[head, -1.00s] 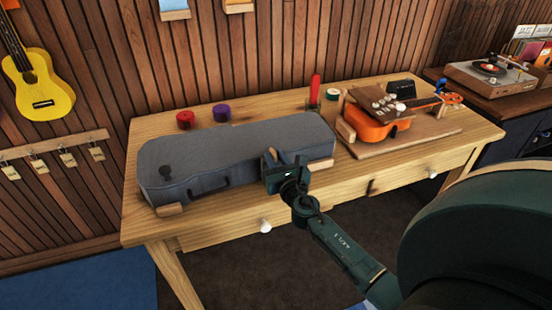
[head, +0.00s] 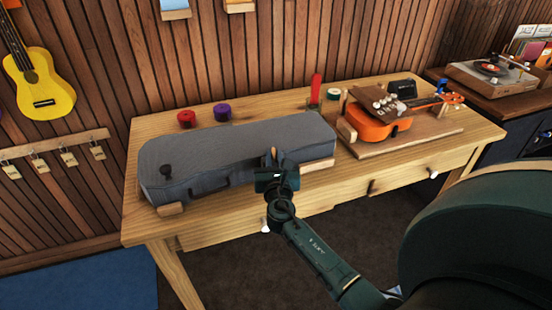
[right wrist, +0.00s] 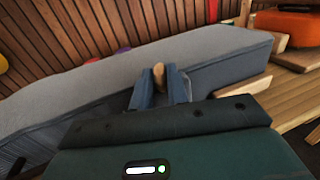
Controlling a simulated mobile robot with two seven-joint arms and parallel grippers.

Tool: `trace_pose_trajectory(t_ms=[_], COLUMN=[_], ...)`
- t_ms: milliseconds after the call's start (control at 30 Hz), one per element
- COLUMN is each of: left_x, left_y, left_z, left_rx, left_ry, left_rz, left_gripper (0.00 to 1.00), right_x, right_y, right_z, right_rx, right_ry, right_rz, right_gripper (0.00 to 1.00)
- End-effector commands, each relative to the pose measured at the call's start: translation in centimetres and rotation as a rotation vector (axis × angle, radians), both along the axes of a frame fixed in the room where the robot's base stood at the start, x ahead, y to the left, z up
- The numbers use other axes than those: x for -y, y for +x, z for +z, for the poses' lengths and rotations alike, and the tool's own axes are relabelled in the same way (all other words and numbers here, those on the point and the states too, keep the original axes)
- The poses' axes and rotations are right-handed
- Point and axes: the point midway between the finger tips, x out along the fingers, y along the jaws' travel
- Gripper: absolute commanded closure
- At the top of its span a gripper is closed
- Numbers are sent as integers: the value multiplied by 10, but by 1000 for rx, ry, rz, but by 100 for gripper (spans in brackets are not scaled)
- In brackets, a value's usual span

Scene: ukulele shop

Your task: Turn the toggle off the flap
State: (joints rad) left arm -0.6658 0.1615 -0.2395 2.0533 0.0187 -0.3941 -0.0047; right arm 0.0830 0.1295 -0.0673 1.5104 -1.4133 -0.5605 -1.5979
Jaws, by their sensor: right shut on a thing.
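A long grey case (head: 235,150) lies closed on the workbench. My right gripper (head: 273,160) is at the case's front edge, right of its middle. It is shut on a small tan piece, seemingly the toggle, which shows between the fingertips in the right wrist view (right wrist: 158,72). The fingers hide most of this piece and the flap around it, so I cannot tell how it sits against the flap. A dark knob (head: 166,172) stands on the left end of the case. My left gripper is not in view.
The case rests on wooden blocks (head: 172,208) on the workbench (head: 345,185). Red (head: 186,119) and purple (head: 222,112) rolls stand behind it. An orange ukulele (head: 376,130) lies on a board to the right. The bench front is clear around my right arm.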

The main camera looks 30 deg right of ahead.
Motion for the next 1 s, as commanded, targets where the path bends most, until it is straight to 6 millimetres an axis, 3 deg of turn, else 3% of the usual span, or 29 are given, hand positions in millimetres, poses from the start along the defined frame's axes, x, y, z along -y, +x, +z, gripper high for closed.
trace_pose_trajectory(t_ms=[600,1000], left_x=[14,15], left_y=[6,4], left_z=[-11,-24], left_rx=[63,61], left_ry=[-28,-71], left_rz=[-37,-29], left_gripper=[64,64], right_x=[-11,-12], right_y=[11,14], right_z=[-3,-1], right_rx=[1,1], right_ry=[2,-1], right_rz=[-554,-755], right_gripper=[100,100])
